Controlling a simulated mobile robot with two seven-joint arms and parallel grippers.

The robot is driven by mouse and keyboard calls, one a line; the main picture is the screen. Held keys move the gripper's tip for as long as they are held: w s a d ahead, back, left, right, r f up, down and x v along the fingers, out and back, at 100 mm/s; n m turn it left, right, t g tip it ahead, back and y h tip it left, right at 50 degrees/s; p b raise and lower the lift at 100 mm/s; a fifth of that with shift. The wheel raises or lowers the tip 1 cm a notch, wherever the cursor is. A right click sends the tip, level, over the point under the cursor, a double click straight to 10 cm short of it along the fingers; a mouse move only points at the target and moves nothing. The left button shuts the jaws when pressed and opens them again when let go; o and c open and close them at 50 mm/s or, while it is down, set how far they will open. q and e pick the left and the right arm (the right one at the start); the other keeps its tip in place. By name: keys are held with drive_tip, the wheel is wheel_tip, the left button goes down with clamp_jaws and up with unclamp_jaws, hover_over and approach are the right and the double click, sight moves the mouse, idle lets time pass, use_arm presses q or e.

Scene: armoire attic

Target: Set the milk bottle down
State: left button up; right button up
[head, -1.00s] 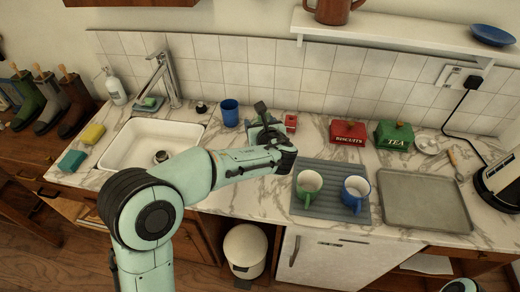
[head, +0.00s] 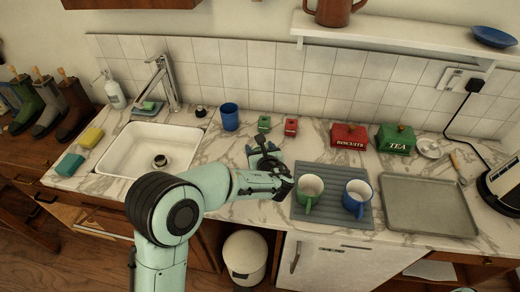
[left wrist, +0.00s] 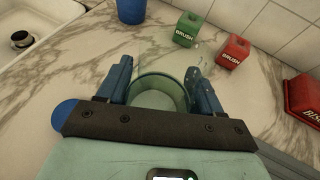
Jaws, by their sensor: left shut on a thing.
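My left gripper (head: 262,150) is over the marble counter, left of the drying mat. In the left wrist view its two blue fingers (left wrist: 160,85) close around a round, see-through greenish glass thing (left wrist: 160,92), which I take to be the milk bottle. The gripper and wrist hide most of it in both views. I cannot tell whether its base touches the counter. My right gripper is out of view.
Green (head: 264,123) and red (head: 291,126) brush boxes and a blue cup (head: 230,117) stand behind the gripper. Green (head: 308,190) and blue (head: 356,194) mugs stand on the grey mat (head: 332,215) to the right. The sink (head: 120,150) is left.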

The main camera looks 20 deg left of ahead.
use_arm(q)
drive_tip(key=shift+f, duration=0.15)
drive_tip(key=o, duration=1.4)
drive_tip(key=shift+r, duration=0.3)
drive_tip(key=v, duration=1.2)
drive_tip(key=shift+f, duration=0.1)
